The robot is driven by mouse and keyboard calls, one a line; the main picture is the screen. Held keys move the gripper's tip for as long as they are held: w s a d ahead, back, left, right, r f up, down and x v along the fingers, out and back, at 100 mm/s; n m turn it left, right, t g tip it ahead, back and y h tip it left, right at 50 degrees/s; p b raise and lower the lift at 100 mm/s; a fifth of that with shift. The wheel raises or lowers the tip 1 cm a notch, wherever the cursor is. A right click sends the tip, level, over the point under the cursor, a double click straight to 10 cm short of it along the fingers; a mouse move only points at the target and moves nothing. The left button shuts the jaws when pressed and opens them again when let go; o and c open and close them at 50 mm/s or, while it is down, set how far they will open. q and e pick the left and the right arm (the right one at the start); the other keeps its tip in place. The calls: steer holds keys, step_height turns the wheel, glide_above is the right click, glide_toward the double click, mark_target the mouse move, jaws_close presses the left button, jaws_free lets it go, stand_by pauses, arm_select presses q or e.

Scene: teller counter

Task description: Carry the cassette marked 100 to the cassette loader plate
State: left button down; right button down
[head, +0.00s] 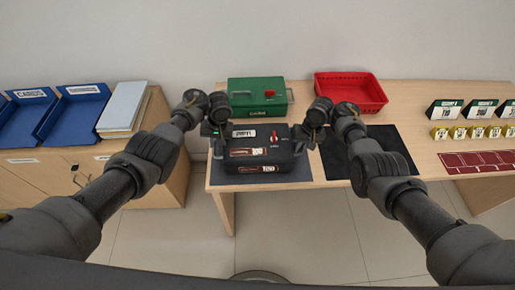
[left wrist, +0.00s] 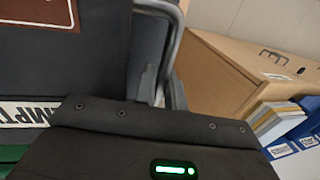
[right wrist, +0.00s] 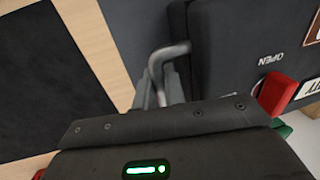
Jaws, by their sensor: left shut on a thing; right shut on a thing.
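The black cassette marked 100 (head: 262,155) has a red latch, a white label and brown labels reading 100 on its front. It is over a dark grey mat (head: 297,183) at the table's left front; I cannot tell whether it touches it. My left gripper (head: 217,146) is shut on its left side handle, which also shows in the left wrist view (left wrist: 171,45). My right gripper (head: 305,141) is shut on its right handle, also in the right wrist view (right wrist: 157,60). Neither dark mat bears a readable name, so I cannot tell which is the loader plate.
A black mat (head: 395,147) lies clear to the right. A green box (head: 240,92) and a red tray (head: 349,90) stand behind. Several small label stands (head: 481,110) and red cards (head: 478,162) are at the right. Blue trays (head: 76,108) sit on the left cabinet.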

arm_select(q)
steer(key=shift+w+r, duration=0.15)
steer(key=shift+r, duration=0.05)
arm_select(e)
steer(key=shift+w+r, duration=0.15)
steer(key=shift+r, duration=0.05)
